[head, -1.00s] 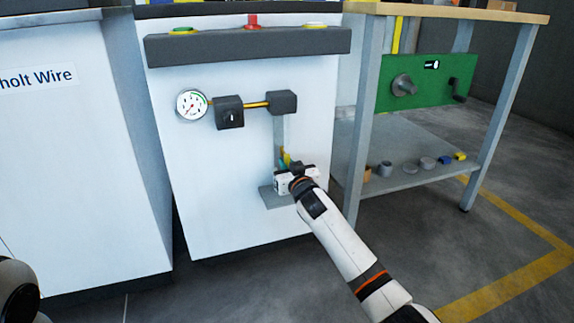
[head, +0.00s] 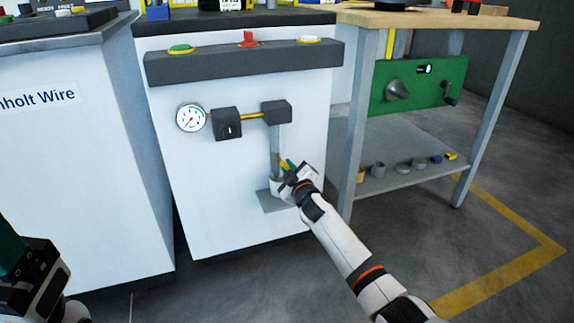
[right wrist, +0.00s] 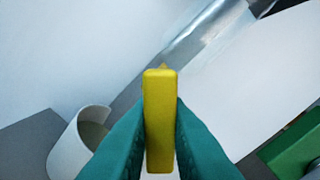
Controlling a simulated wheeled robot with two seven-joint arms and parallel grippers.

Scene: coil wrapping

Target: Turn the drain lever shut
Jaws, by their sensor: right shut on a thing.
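The yellow drain lever (head: 281,159) is on the grey pipe low on the white cabinet's front. In the right wrist view the lever (right wrist: 159,120) stands upright in the picture between two teal fingers. My right gripper (head: 288,166) is shut on it, with a finger against each side. The gripper hides much of the lever in the head view. My left gripper (head: 18,262) shows only partly at the lower left edge, far from the lever; its fingertips are not clear.
A white cup (right wrist: 78,142) stands on the grey shelf (head: 271,203) below the pipe (head: 275,138). A gauge (head: 190,117) and dark valve blocks are above left. A workbench leg (head: 356,150) stands close to the right of my right arm.

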